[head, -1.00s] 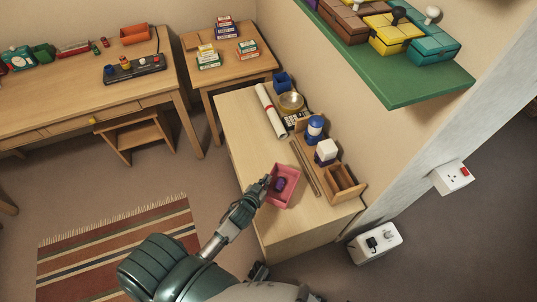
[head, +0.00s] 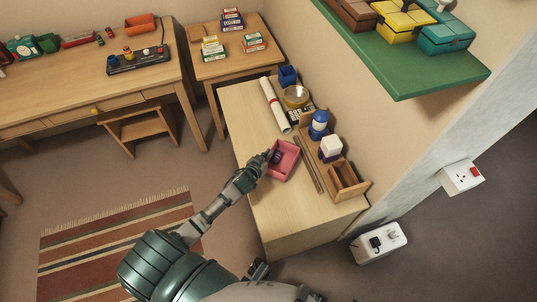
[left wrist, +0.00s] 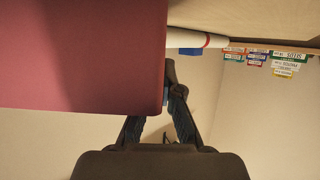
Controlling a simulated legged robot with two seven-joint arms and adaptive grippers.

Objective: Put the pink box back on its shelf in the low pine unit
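The pink box (head: 287,172) is an open-topped tray over the top of a low light-wood unit (head: 262,205). A small dark purple thing shows inside it. My left gripper (head: 265,160) is at the box's left rim. In the left wrist view the box's pink wall (left wrist: 80,60) fills the upper left and hides part of one finger. The fingers (left wrist: 168,85) come together at the wall's edge and appear to pinch it. Whether the box touches the top is hard to tell. No shelf opening of the unit shows.
Two thin sticks (head: 308,165), a wooden organiser (head: 347,182), a blue-and-white bottle (head: 319,124) and a white roll (head: 275,104) stand or lie beside the box. A green wall shelf (head: 410,75) overhangs at right.

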